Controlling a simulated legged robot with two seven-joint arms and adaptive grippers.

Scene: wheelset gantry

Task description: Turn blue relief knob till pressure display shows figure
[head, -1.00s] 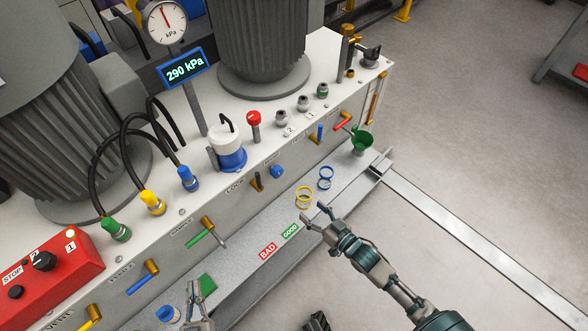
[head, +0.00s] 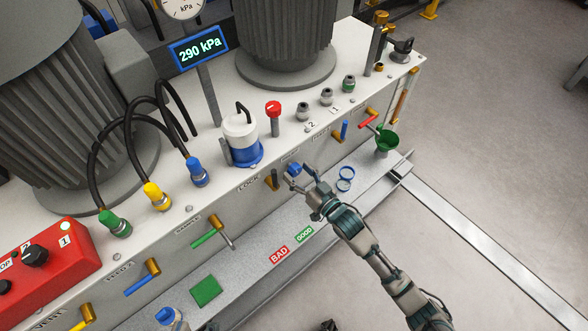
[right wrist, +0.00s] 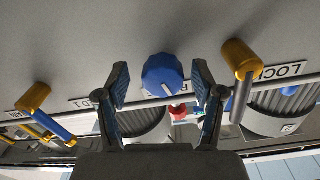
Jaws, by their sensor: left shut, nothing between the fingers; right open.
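The blue relief knob (head: 294,170) is on the front face of the white gantry bench. The right wrist view shows the knob (right wrist: 162,75) with a white mark, between my open right fingertips (right wrist: 160,85), with gaps on both sides. My right gripper (head: 301,180) is at the knob in the head view and partly covers it. The pressure display (head: 198,47) reads 290 kPa. The round gauge (head: 183,6) above it is cut by the top edge.
A ledge (head: 240,271) below holds blue rings (head: 345,178), BAD and GOOD labels and a green square (head: 206,290).

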